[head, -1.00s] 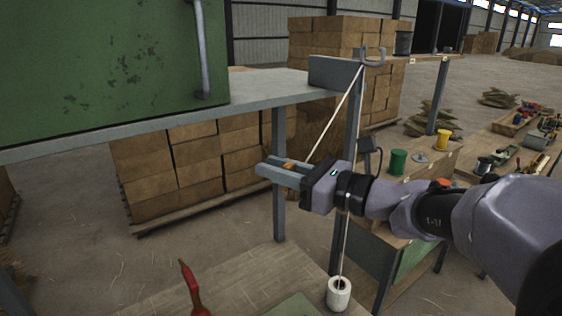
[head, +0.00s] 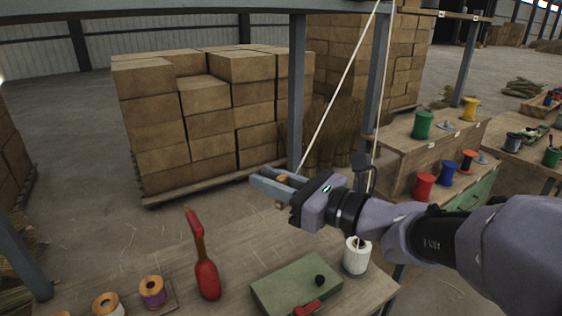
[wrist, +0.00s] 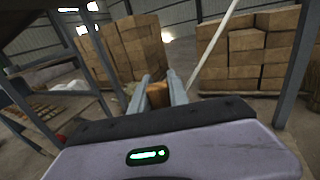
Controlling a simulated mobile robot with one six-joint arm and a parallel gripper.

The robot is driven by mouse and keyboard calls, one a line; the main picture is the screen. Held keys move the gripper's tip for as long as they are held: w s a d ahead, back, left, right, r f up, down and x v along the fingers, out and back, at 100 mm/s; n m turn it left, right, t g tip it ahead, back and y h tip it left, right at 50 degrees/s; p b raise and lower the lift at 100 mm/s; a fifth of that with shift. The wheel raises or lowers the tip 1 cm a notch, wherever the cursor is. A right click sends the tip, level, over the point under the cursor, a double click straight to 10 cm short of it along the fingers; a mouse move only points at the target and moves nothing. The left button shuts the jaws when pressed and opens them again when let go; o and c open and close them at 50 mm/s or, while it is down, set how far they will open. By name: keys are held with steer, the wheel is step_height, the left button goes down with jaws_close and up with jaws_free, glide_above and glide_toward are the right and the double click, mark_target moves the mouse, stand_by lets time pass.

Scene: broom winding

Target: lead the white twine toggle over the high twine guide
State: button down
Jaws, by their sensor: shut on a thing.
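My gripper (head: 276,181) is shut on the twine toggle (head: 283,178), a small brown piece between the fingers, above the far side of the bench. The toggle also shows between the fingers in the wrist view (wrist: 158,96). The white twine (head: 338,92) slants from the gripper up to the right and leaves the top of the head view. A second run comes down behind my wrist to the white twine spool (head: 356,256) on the bench. The twine also slants past the fingers in the wrist view (wrist: 214,48). The high guide is out of view now.
A grey post (head: 297,85) stands just behind my gripper. The bench (head: 236,255) below bears a red-handled tool (head: 206,272), a green box (head: 297,285) and small spools (head: 152,291). A side bench with coloured spools (head: 423,125) is at right. Stacked bales (head: 200,110) stand behind.

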step_height(320, 180, down, 13)
steer(key=s+a+b, duration=0.1)
steer(key=a+b, duration=0.1)
steer(key=b, duration=0.5)
steer(key=shift+s+a, duration=0.3)
steer(key=shift+s, duration=0.1)
